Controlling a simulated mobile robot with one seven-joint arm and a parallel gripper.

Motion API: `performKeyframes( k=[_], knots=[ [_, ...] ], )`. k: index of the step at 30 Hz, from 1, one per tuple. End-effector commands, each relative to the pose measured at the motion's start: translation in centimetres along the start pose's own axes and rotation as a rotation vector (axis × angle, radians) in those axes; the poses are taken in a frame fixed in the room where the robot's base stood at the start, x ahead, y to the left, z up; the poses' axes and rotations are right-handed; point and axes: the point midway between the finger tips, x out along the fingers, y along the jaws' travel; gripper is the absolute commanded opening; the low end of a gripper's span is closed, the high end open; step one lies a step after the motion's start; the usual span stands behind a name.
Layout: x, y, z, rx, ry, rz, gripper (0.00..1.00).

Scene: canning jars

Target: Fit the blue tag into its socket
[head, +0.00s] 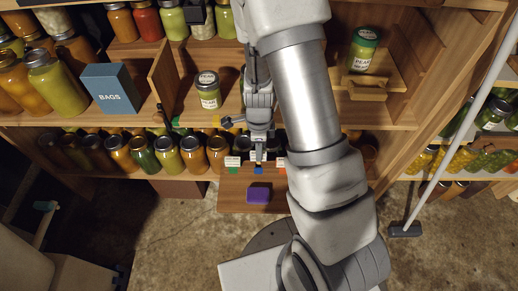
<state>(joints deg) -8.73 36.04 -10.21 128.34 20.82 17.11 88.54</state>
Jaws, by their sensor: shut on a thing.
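My gripper (259,160) points down in front of the lower shelf and is shut on the small blue tag (258,170). The blue tag shows just below the fingertips, over the back part of a low wooden board. A white label with a green piece (234,170) is to its left, and a white label with an orange-red piece (282,171) is to its right. The blue tag's socket cannot be made out; the fingers cover the spot between the two labels. Whether the tag touches anything beneath it cannot be told.
A purple block (259,194) lies on the wooden board (232,203) in front of the tag. Rows of jars (166,153) stand behind on the lower shelf.

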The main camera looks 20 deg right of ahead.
Motion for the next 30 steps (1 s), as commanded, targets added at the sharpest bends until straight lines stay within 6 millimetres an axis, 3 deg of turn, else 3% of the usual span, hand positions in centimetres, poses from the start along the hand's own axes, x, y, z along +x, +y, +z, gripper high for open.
performKeyframes(
  k=[30],
  knots=[
    [0.51, -0.01, 0.01, 0.0, 0.0, -0.001, 0.0]
  ],
)
